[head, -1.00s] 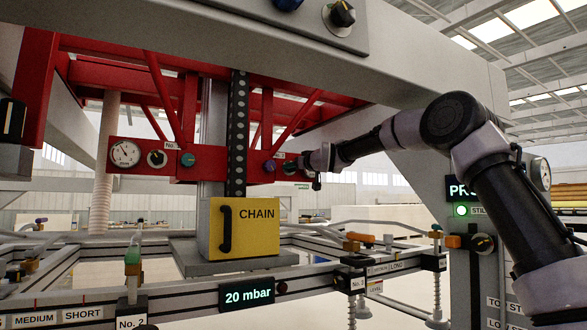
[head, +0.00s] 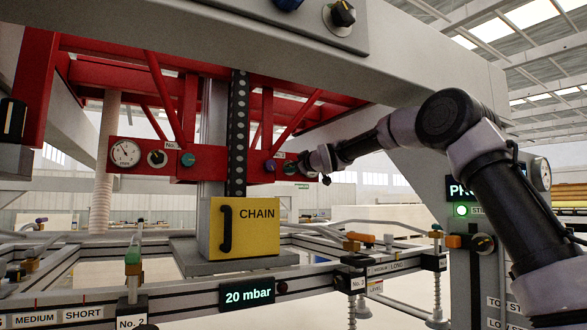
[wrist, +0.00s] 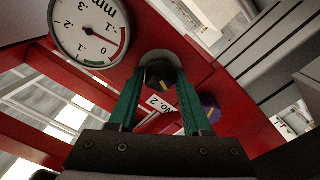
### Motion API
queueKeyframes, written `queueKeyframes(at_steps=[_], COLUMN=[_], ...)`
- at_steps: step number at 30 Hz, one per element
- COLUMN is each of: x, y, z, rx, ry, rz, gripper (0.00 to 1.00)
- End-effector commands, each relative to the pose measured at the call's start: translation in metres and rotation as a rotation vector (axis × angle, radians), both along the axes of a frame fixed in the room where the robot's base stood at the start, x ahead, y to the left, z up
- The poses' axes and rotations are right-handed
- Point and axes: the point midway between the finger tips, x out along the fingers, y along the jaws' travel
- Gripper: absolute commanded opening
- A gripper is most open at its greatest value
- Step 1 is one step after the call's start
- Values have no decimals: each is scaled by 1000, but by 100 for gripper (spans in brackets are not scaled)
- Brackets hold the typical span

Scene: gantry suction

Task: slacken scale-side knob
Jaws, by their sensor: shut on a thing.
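In the wrist view, a black knob with a yellow mark (wrist: 159,75) sits on a round grey plate on the red beam. The white round scale (wrist: 86,30), marked in mm, is to its left. The green fingers of my gripper (wrist: 160,84) are shut on the knob, one on each side. A "No. 2" label (wrist: 161,104) and a purple knob (wrist: 209,108) lie beyond it. In the head view, my gripper (head: 291,168) is at the right end of the red beam, beside the purple knob (head: 270,166).
Another dial (head: 126,153), a black knob (head: 157,159) and a green knob (head: 187,160) are on the beam's left part. A yellow CHAIN box (head: 262,228) hangs below. The grey gantry beam (head: 420,55) passes above my arm. Open space lies below my gripper.

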Motion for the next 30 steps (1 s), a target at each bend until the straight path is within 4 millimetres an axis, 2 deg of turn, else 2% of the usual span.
queueKeyframes(at_steps=[18,19,20,21,30], x=[0,0,0,0,-1], y=[0,0,0,0,0], z=[-2,-2,-2,-2,-1], rx=[-42,-42,-41,-41,-41], ry=[-24,-23,-23,-23,-26], rz=[0,1,0,0,0], gripper=[0,60,72,79,79])
